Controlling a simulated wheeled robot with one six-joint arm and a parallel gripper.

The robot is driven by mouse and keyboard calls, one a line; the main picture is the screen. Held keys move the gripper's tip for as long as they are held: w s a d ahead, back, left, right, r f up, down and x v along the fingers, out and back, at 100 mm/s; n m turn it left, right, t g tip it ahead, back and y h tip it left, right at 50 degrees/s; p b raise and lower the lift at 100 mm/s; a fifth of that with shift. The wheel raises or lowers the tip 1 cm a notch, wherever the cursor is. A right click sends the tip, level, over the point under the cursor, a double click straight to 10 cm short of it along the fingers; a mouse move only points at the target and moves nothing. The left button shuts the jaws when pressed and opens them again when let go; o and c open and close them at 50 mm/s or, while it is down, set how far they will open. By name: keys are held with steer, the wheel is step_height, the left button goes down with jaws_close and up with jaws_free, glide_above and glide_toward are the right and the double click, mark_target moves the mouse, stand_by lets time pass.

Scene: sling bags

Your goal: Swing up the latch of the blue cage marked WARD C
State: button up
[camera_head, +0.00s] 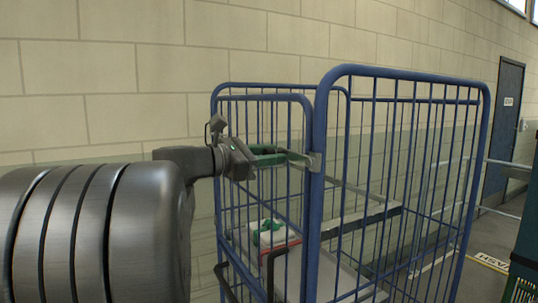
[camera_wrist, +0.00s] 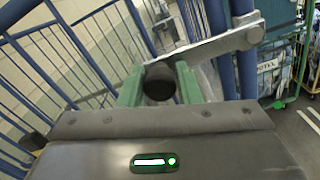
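The blue cage (camera_head: 318,180) fills the middle and right of the head view; no WARD C marking can be read. Its grey metal latch (camera_wrist: 215,45) runs across the blue posts in the wrist view, with its pivot at the right. A dark round knob (camera_wrist: 160,82) is at its left end. My gripper (camera_wrist: 160,88) has its green fingers on either side of this knob, with no clear gap, so it looks shut on it. In the head view my gripper (camera_head: 283,156) reaches the cage's front corner post beside a metal bracket (camera_head: 314,162); the knob is hidden there.
A white and green item with a red edge (camera_head: 270,234) lies inside the cage. A pale block wall (camera_head: 100,70) stands behind, with a dark door (camera_head: 502,120) at the right. Another labelled cage (camera_wrist: 268,66) stands at the right of the wrist view.

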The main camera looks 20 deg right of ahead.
jaws_close()
